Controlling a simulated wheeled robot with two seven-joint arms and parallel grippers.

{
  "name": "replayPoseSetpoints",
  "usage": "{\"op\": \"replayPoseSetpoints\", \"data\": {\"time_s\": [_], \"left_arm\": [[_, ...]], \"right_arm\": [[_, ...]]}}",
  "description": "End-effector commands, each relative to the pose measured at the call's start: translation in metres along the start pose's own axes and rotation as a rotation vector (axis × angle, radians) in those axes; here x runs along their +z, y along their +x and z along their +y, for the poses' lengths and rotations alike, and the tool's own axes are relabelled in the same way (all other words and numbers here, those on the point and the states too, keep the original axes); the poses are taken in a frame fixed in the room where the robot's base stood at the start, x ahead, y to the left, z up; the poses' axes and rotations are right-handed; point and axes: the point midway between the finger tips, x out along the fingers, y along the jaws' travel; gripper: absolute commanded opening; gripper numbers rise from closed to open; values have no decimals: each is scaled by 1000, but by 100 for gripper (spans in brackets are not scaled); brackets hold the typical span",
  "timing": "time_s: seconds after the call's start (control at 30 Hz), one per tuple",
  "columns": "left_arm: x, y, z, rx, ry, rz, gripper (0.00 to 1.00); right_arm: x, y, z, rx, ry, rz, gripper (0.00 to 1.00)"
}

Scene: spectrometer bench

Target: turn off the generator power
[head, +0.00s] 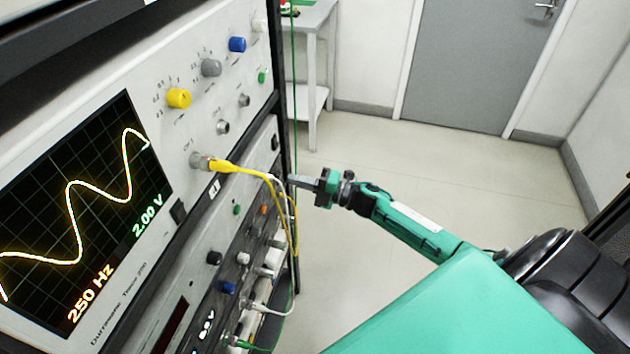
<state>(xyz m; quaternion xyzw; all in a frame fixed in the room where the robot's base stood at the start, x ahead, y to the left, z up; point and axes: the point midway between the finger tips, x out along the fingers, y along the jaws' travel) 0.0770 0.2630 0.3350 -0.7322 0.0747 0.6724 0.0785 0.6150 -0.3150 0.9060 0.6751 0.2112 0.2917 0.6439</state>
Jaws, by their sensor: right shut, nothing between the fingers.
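The generator panel (228,262) stands in the rack below the oscilloscope, seen at a steep slant. It carries several small knobs and buttons, a dark red display and plugged cables. Which of its controls is the power switch I cannot tell. My right gripper (292,182) is shut and empty. It is to the right of the panel, near the rack's right edge, with its fingers pointing left. Its tips are close to the cables in the picture; whether they touch I cannot tell. My left gripper is out of view.
The oscilloscope (150,110) shows a yellow wave on its screen, with knobs beside it. A yellow cable (245,169) runs from it down to the generator. A thin green cord hangs by the rack edge. A white table (312,20) stands behind. The floor (440,165) is clear towards the grey door.

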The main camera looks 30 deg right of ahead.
Motion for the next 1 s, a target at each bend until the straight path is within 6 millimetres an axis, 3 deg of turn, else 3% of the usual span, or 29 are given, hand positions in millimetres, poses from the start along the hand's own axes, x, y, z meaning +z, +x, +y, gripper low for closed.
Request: {"op": "replayPoseSetpoints", "data": {"time_s": [0.2, 0.67, 0.83, 1.0], "left_arm": [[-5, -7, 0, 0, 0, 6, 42], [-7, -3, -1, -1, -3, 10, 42], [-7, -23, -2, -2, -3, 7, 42], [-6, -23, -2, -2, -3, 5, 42]], "right_arm": [[0, 17, 1, 0, 0, -1, 0], [0, 25, 1, 0, -2, 2, 0], [0, 30, 10, -64, -3, 2, 0], [0, 31, 9, -95, -2, 0, 0]]}}
